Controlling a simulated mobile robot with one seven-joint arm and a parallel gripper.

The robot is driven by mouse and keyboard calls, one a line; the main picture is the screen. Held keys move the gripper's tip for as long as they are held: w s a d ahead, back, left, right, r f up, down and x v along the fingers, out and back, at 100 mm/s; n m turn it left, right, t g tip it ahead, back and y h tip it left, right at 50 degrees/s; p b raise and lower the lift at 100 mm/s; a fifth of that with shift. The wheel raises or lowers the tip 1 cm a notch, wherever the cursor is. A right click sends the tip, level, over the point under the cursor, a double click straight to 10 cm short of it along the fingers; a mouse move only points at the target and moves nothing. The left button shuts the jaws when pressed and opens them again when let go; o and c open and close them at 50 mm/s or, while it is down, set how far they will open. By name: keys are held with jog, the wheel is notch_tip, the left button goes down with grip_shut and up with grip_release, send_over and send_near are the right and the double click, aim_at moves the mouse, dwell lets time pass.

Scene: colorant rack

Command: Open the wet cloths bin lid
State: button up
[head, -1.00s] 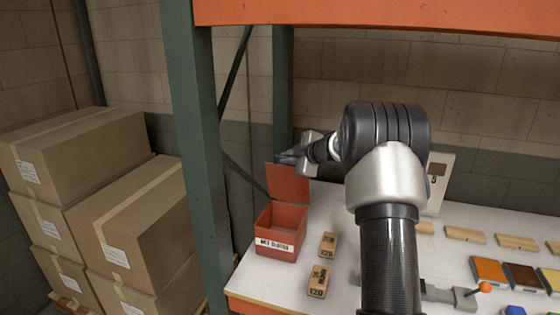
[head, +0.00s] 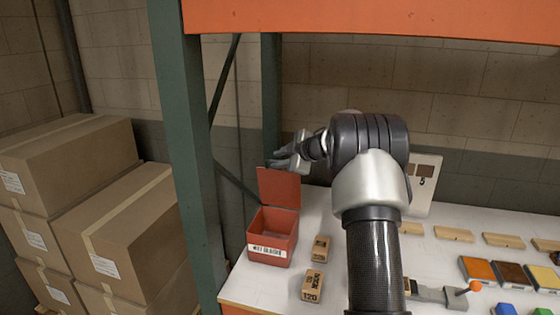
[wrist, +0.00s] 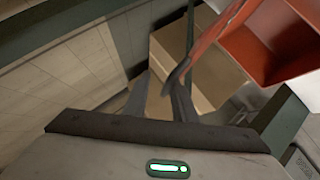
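The red wet cloths bin (head: 288,249) stands at the left end of the white shelf, with a white label on its front. Its lid (head: 279,189) is raised about upright at the back, and the bin's inside shows. My gripper (head: 284,160) is just above and behind the lid's top edge. In the wrist view, the lid (wrist: 205,42) shows nearly edge-on. Its tip lies close to the right finger of my gripper (wrist: 157,98), whose fingers are apart. I cannot tell whether they touch. The open bin (wrist: 285,42) shows at the upper right.
Two wooden blocks (head: 313,287) lie right of the bin. A green rack post (head: 187,150) stands left of it, with stacked cardboard boxes (head: 125,235) beyond. An orange beam (head: 370,20) crosses above. Coloured tiles (head: 478,269) lie farther right.

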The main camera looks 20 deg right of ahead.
jog(key=shift+s+f, duration=0.15)
jog(key=shift+f, duration=0.2)
jog(key=shift+s+d+r, duration=0.2)
jog(key=shift+s+d, duration=0.05)
jog(key=shift+s, duration=0.2)
jog(key=b+v, duration=0.1)
jog(key=v, duration=1.5)
jog(key=shift+r, duration=0.55)
